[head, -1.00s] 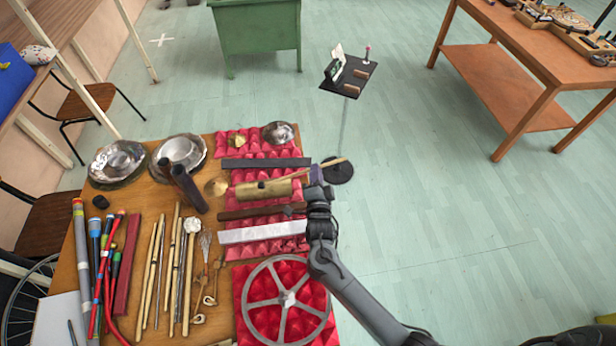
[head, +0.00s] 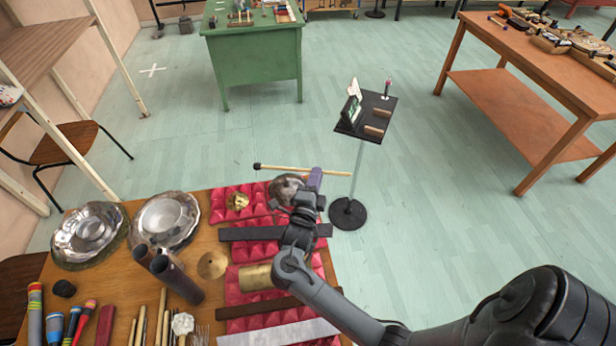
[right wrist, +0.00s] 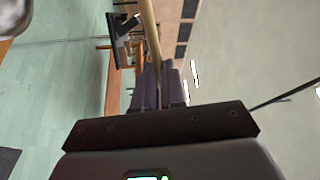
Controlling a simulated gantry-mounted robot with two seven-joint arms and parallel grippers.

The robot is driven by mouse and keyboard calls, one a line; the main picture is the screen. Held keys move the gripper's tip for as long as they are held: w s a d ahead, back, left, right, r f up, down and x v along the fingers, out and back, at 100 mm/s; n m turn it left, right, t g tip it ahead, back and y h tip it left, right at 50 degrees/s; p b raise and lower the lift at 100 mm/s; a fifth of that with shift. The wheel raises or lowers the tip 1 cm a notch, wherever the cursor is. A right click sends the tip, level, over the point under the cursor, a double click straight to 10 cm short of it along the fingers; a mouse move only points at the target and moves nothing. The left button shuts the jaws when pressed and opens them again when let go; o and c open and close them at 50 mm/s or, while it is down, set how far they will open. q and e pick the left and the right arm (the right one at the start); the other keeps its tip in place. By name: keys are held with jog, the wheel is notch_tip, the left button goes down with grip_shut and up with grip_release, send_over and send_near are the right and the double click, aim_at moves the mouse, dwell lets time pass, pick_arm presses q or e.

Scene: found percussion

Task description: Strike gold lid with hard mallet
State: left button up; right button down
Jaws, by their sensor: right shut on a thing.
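My right gripper (head: 314,179) is shut on the mallet (head: 285,168), a thin pale stick held level with its small dark head at the left end. The stick also shows between the purple fingers in the right wrist view (right wrist: 150,40). The gripper is above the far right corner of the table, beside a silver dome (head: 284,188). A small shiny gold piece (head: 237,201) lies on red foam, left of the dome and below the mallet head in the picture. A flat gold disc (head: 212,265) is nearer. I cannot tell which is the gold lid. My left gripper is out of view.
Two silver dishes (head: 165,218) and dark tubes (head: 175,275) stand on the table's left. A dark bar (head: 250,234) and a brass cylinder (head: 256,277) lie near my arm. A black stand (head: 348,213) is right of the table.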

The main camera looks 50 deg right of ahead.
pick_arm(q)
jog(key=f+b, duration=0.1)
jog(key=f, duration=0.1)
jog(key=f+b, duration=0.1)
jog(key=b, duration=0.1)
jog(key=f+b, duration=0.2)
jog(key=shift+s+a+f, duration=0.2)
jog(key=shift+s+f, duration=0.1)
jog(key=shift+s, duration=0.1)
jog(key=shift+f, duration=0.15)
pick_arm(e)
jog(key=f, duration=0.1)
jog(key=a+f, duration=0.1)
jog(key=f, duration=0.1)
jog(key=a+f, duration=0.1)
jog(key=f, duration=0.1)
jog(key=shift+w+a, duration=0.15)
jog(key=shift+w, duration=0.2)
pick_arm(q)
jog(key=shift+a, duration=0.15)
